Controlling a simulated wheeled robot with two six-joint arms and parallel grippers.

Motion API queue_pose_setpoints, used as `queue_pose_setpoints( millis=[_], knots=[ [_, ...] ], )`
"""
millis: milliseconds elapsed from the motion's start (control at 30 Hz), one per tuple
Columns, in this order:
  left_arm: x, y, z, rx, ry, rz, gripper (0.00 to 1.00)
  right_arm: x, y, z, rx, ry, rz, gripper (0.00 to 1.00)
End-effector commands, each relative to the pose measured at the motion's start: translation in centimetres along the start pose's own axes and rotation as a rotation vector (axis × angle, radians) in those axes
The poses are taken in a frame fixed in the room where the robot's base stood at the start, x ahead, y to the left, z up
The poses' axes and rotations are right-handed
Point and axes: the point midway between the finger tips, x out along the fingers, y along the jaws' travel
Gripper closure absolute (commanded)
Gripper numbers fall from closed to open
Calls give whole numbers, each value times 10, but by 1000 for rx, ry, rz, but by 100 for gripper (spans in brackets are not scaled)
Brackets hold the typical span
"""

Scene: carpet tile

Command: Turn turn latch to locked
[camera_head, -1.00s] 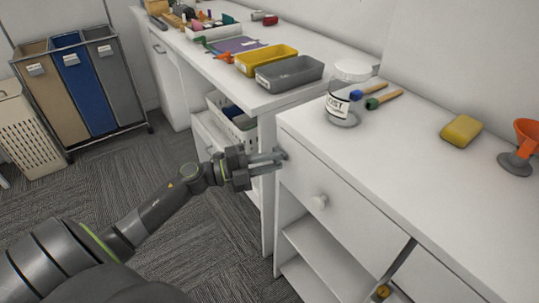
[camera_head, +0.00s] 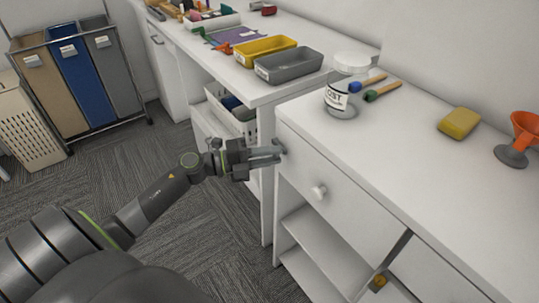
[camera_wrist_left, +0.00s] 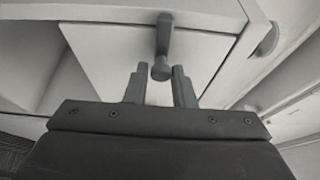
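The turn latch (camera_wrist_left: 165,42) is a dark grey lever on a white cabinet front in the left wrist view. Its rounded end lies at the gap between the fingertips of my left gripper (camera_wrist_left: 159,76); contact is not clear. The fingers stand apart, one on each side of that end. In the head view my left gripper (camera_head: 280,152) reaches the near left corner of the white cabinet (camera_head: 330,165), and the latch is mostly hidden behind the fingertips. My right gripper is not in view.
A white drawer knob (camera_head: 318,192) sticks out right of the gripper. A brass knob (camera_head: 379,282) is lower down.

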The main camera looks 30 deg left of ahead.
Motion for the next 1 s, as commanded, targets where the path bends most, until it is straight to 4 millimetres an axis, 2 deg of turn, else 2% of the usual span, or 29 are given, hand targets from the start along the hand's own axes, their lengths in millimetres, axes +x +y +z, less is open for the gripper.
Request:
queue_pose_setpoints(
  millis=[33,100,133,567,733,1000],
  knots=[
    [0,0,0,-1,0,0,70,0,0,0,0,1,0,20],
    [0,0,0,-1,-1,0,61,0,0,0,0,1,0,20],
    [0,0,0,-1,-1,0,60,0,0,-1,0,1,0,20],
    [-2,0,0,-2,-1,-1,60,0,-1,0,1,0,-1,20],
    [-17,2,0,-1,-1,3,60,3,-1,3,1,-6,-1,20],
    [-57,2,0,-1,-1,5,60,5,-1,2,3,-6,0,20]
  ],
)
